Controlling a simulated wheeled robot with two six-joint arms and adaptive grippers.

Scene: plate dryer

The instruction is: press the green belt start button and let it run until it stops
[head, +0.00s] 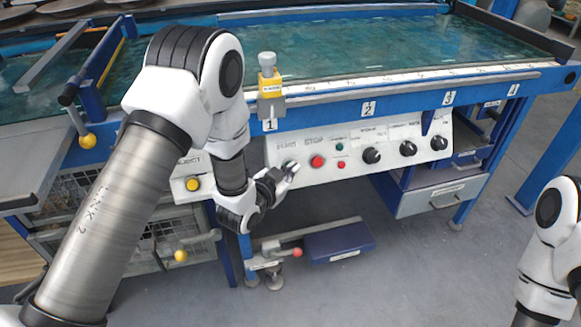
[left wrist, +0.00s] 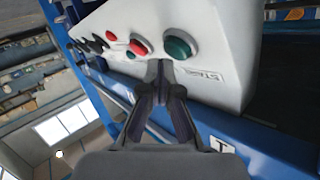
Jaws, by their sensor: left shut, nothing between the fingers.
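The white control panel (head: 330,160) is on the front of the blue machine. The belt (head: 380,50) is a wet-looking green surface on top. My right gripper is out of view.
The red stop button (head: 317,161) is close to the right of my left gripper. Black knobs (head: 408,149) are farther right. A yellow button (head: 193,184) is on the left panel. A yellow-and-grey block (head: 270,82) stands above the panel.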

